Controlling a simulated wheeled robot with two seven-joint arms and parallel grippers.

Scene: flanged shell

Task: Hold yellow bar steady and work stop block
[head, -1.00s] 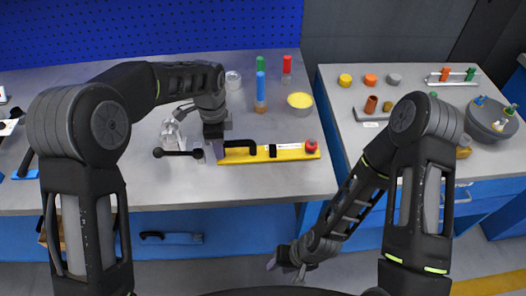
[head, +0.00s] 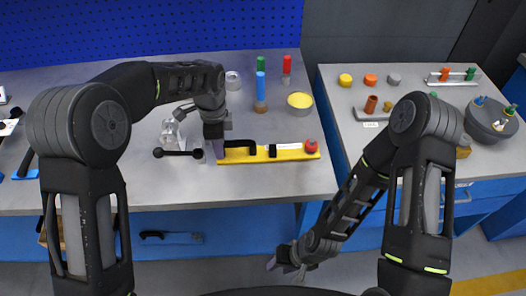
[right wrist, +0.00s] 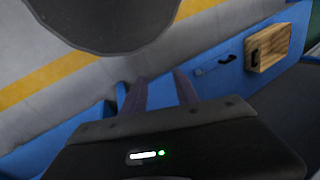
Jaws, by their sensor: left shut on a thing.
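The yellow bar (head: 290,156) lies flat on the left bench near its front edge. It carries a black arched handle (head: 240,145) at its left, a small black block (head: 272,151) near its middle, perhaps the stop block, and a red knob (head: 311,146) at its right end. My left gripper (head: 216,150) is shut at the bar's left end; its fingers hide the exact contact. My right gripper (head: 287,264) hangs low in front of the bench, away from the bar. In the right wrist view its two fingers (right wrist: 160,92) stand apart with nothing between them.
A black-knobbed rod (head: 178,153) and a clear glass-like piece (head: 171,130) lie left of my left gripper. A blue-topped post (head: 260,88) and a yellow-topped tin (head: 300,104) stand behind the bar.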

